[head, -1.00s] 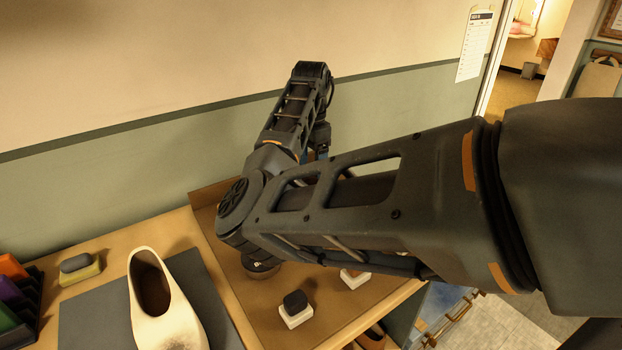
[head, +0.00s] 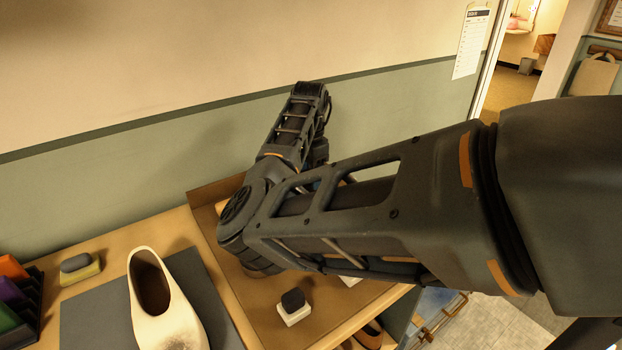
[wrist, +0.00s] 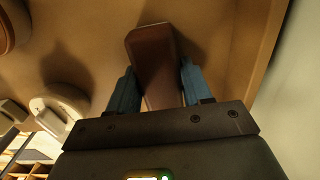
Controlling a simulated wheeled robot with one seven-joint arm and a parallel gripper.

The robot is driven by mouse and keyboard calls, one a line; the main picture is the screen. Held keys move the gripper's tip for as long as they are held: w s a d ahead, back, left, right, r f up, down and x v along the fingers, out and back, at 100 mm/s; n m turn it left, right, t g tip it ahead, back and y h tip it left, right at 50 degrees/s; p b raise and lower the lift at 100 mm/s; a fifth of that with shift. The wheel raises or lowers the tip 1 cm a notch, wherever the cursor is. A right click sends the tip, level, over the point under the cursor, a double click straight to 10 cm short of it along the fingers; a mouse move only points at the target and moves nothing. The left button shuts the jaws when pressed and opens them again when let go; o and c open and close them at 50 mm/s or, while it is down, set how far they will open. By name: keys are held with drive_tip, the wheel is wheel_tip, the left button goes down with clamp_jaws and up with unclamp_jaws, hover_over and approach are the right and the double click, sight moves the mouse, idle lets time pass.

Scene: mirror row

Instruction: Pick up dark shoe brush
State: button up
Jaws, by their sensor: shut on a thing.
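In the wrist view my gripper (wrist: 157,67) has its two blue fingers on either side of a dark brown block, which looks like the dark shoe brush (wrist: 152,48). The fingers are shut on it, and its far end sticks out beyond the fingertips. The brush is over or on the tan tabletop; I cannot tell whether it touches. Its underside is hidden. In the head view my arm hides the gripper and the brush.
In the head view a white block with a dark top (head: 293,307) sits near the bench (head: 255,318) front. A pale shoe (head: 160,312) stands on a grey mat (head: 88,322), with a sponge (head: 80,267) to its left. In the wrist view a round brown thing (wrist: 10,28) is at far left.

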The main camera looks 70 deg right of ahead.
drive_tip(key=c, duration=0.4)
drive_tip(key=shift+o, duration=0.2)
drive_tip(key=shift+r, duration=0.1)
drive_tip(key=shift+r, duration=0.55)
wheel_tip(320, 180, up, 3)
drive_tip(key=shift+d+f+b, duration=0.1)
drive_tip(key=shift+b, duration=0.4)
drive_tip(key=s+d+r, duration=0.3)
drive_tip(key=s+r, duration=0.4)
drive_tip(key=s, duration=0.4)
drive_tip(key=shift+d, duration=0.35)
drive_tip(key=o, duration=0.6)
drive_tip(key=shift+c, duration=0.2)
drive_tip(key=c, duration=0.4)
drive_tip(key=shift+w+a, duration=0.1)
